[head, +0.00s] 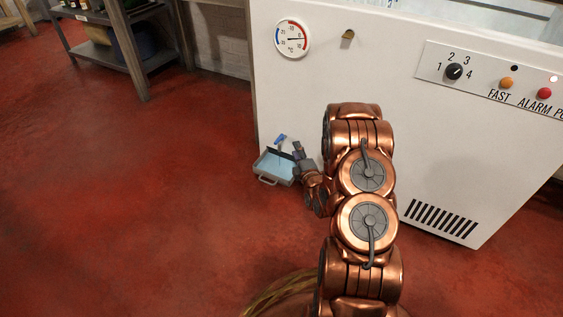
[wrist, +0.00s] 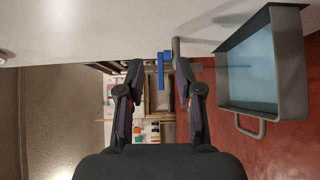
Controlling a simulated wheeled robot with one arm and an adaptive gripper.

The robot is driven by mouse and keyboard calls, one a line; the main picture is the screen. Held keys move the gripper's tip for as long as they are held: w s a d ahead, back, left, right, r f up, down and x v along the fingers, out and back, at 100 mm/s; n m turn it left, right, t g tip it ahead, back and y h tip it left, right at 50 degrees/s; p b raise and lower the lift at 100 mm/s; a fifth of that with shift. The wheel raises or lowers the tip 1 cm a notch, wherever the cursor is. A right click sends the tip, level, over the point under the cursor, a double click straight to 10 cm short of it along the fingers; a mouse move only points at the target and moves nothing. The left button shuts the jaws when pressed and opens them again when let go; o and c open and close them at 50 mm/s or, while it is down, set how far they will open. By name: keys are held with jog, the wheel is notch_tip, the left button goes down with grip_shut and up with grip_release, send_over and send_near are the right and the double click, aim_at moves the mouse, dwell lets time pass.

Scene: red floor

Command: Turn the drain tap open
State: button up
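The drain tap has a blue handle (wrist: 161,70) on a short grey pipe (wrist: 177,47) that comes out of the low front of the white freezer (head: 300,90). In the head view the blue handle (head: 281,138) shows just above a grey tray, to the left of my gripper (head: 299,150). In the wrist view my gripper (wrist: 158,68) is open, with its two fingers apart. The blue handle appears between the fingertips, nearer the right one; I cannot tell whether they touch. Nothing is held.
The grey tray (head: 264,178), light blue inside, sits on the red floor below the tap; its rim and handle (wrist: 250,128) show right of my gripper in the wrist view. A metal shelf table (head: 132,55) stands at the back left. The floor at left is clear.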

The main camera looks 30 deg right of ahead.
jog(key=shift+a+r+m+g+y+p, duration=0.9)
jog(key=shift+a+r+m+g+p, duration=0.65)
jog(key=shift+a+r+g, duration=1.4)
jog(key=s+a+r+m+g+p, duration=0.1)
jog(key=s+a+r+m+g, duration=0.2)
jog(key=s, duration=0.4)
jog(key=s+a+r+m+g+y+p, duration=0.1)
jog(key=s+a+r+m+g, duration=0.2)
jog(key=s+a+r+g, duration=0.2)
jog(key=shift+s+a+r+m, duration=0.35)
jog(key=shift+s+a+r, duration=0.5)
jog(key=shift+s, duration=0.95)
jog(key=shift+a+f, duration=0.1)
jog(key=shift+f, duration=0.1)
jog(key=s+a+r+m+g+p, duration=0.1)
jog(key=s+a+r+p, duration=0.2)
jog(key=s+r+p, duration=0.5)
jog(key=s+a+r+m+g+y+p, duration=0.1)
jog(key=s+a+r+p, duration=0.3)
jog(key=s+r+p, duration=0.5)
jog(key=s+a+r+m+g+p, duration=0.3)
jog(key=s+r+p, duration=0.6)
jog(key=r+p, duration=1.5)
notch_tip(320, 180, up, 13)
jog(key=shift+a+f+y+p, duration=0.1)
jog(key=shift+a+y+p, duration=0.25)
jog(key=shift+a, duration=0.35)
